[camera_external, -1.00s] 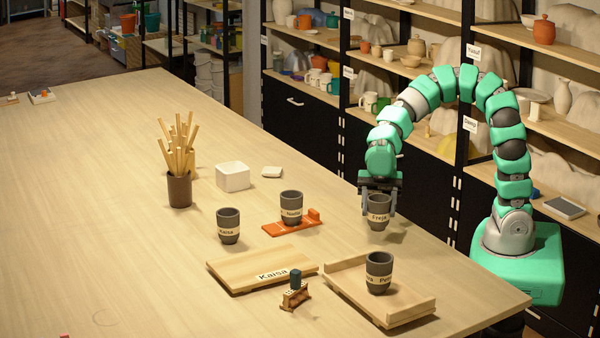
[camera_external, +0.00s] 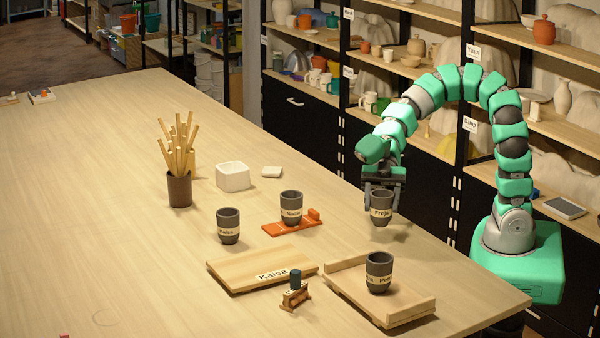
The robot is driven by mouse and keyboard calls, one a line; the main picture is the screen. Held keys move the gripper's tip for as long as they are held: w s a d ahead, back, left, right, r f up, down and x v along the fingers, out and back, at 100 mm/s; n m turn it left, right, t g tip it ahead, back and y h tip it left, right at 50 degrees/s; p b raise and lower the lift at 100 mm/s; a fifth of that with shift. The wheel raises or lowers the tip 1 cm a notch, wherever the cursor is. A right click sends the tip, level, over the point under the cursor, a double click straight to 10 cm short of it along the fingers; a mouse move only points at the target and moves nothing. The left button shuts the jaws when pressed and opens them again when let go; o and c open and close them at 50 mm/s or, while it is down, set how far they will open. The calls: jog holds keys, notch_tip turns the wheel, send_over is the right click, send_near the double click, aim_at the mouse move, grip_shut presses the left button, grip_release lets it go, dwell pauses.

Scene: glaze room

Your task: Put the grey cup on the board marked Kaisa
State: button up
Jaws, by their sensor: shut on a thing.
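My gripper (camera_external: 383,192) is shut on a dark grey cup (camera_external: 381,210) with a cream label reading "Freja", and holds it a little above the table's right side. A second grey cup, labelled "Kaisa" (camera_external: 228,228), stands upright on the bare table, left of the gripper. A third, whose label seems to read "Nadia" (camera_external: 291,207), stands on an orange stand (camera_external: 311,216). A fourth (camera_external: 379,272), its label only partly legible, stands on a wooden tray (camera_external: 408,312) with raised edges. The flat wooden board marked "Kaisa" (camera_external: 235,272) is empty.
A small wooden rack with a dark green-topped piece (camera_external: 295,294) stands between board and tray. The table's left side is mostly clear.

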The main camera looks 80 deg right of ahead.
jog(key=w+a+r+m+t+p, duration=0.1)
jog(key=w+a+r+t+p, duration=0.1)
jog(key=w+a, duration=0.75)
jog(key=p, duration=0.2)
send_over(273, 261)
jog(key=shift+d+f, duration=0.15)
jog(key=shift+f, duration=0.65)
jog(key=shift+f, duration=1.7)
jog(key=shift+f, duration=0.15)
jog(key=o, duration=1)
jog(key=shift+o, duration=0.2)
